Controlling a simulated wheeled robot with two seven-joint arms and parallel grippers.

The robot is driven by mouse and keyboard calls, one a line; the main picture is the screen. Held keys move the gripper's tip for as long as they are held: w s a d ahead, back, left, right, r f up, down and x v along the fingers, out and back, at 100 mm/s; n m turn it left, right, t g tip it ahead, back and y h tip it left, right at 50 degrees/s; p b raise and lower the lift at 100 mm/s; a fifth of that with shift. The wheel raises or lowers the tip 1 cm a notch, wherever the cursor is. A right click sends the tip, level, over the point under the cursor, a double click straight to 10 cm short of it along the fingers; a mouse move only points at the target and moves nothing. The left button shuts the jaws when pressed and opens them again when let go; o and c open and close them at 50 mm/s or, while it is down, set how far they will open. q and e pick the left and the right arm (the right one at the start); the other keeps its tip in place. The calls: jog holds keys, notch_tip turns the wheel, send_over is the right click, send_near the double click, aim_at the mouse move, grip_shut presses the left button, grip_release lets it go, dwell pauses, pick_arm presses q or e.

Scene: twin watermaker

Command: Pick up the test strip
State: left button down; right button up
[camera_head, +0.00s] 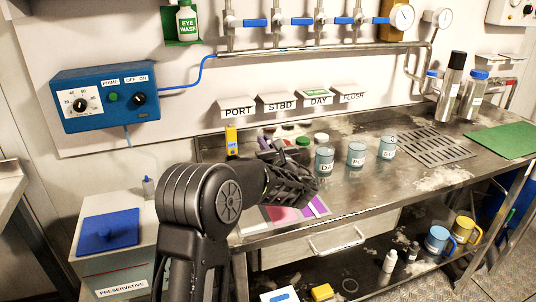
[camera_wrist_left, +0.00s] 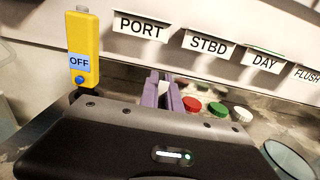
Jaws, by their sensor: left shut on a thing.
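My left gripper (camera_head: 264,145) reaches over the steel bench towards the back wall, its dark body hiding part of the bench. In the left wrist view its two purplish fingers (camera_wrist_left: 164,92) are close together, with a thin pale piece, seemingly the test strip (camera_wrist_left: 163,86), between them. Most of the strip is hidden by the fingers, and I cannot make it out in the head view. A pink and purple chart (camera_head: 284,213) lies on the bench near the front edge, partly covered by my arm. My right gripper is not in view.
A yellow meter reading OFF (camera_head: 231,141) stands left of the gripper. Red, green (camera_wrist_left: 217,109) and white caps are to its right. Labelled beakers (camera_head: 356,154) stand further right. PORT, STBD, DAY and FLUSH labels (camera_head: 238,111) are on the wall behind.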

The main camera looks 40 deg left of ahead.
pick_arm(q)
notch_tip(320, 180, up, 10)
jog(key=shift+p, duration=0.35)
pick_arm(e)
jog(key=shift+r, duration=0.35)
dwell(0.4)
